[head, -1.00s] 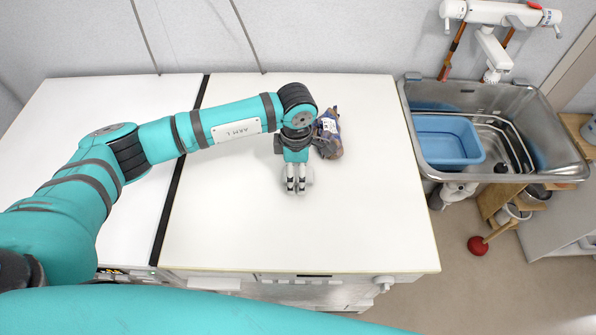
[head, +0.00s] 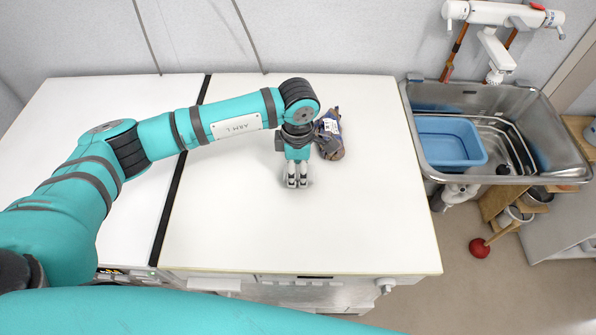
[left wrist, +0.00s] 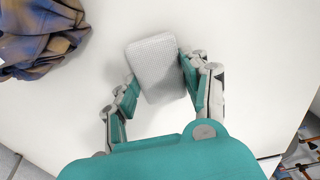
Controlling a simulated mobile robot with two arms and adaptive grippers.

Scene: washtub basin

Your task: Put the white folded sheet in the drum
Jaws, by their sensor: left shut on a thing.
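The white folded sheet (left wrist: 158,68) is a small, ribbed, rounded block in the left wrist view. It sits between the two fingers of my left gripper (left wrist: 160,88), which is shut on it. In the head view my left gripper (head: 297,184) points down over the white worktop, with the sheet mostly hidden beneath the fingers. I cannot tell whether the sheet touches the worktop. The drum does not show in these frames. My right gripper is not in view.
A crumpled blue-brown cloth bundle (head: 329,140) lies right behind my left gripper; it also shows in the left wrist view (left wrist: 40,38). A metal sink (head: 548,125) with a blue basin (head: 448,143) stands to the right. The worktop's front half (head: 300,240) is clear.

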